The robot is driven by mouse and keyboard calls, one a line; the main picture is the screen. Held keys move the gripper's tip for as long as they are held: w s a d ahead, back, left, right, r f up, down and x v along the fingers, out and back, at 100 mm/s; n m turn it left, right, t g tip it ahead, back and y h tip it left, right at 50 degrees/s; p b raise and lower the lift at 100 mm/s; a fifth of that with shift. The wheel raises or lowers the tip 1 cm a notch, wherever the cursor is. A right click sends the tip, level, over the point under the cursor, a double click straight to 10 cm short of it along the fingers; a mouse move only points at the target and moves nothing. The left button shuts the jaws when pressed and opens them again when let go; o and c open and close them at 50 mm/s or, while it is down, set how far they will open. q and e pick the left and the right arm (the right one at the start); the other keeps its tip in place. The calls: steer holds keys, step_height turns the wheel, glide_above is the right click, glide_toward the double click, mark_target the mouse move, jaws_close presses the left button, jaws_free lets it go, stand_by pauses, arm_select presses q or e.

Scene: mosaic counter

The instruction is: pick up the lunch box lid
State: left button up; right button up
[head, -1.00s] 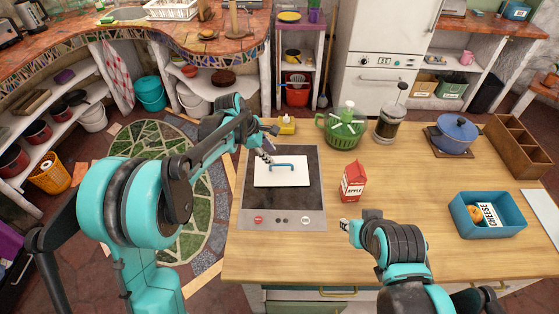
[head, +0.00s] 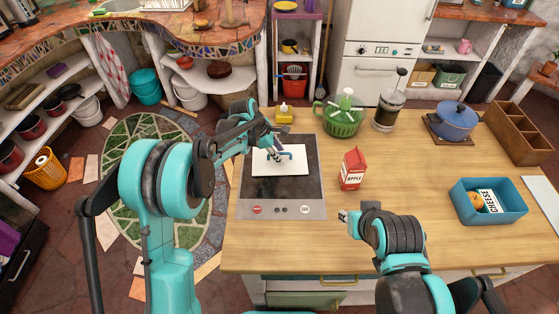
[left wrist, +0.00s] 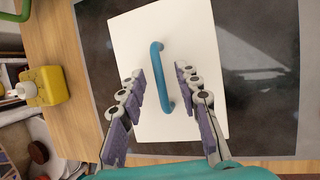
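The lunch box lid (head: 294,167) is a flat white rectangle with a blue bar handle (left wrist: 158,75). It lies on the dark cooktop (head: 309,188) on the wooden counter. My left gripper (head: 276,149) is just over the lid, partly covering the handle in the head view. In the left wrist view its fingers (left wrist: 160,90) are open, one on each side of the handle, not visibly touching it. The blue lunch box (head: 488,216) stands at the right with a cheese pack and an orange item in it. My right gripper (head: 346,216) is low over the counter, its opening unclear.
A red apple carton (head: 351,169) stands right of the cooktop. A blue pot (head: 456,122) and a wooden organizer (head: 520,135) are at the back right. The counter's middle is clear.

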arm_select(q)
jaws_close()
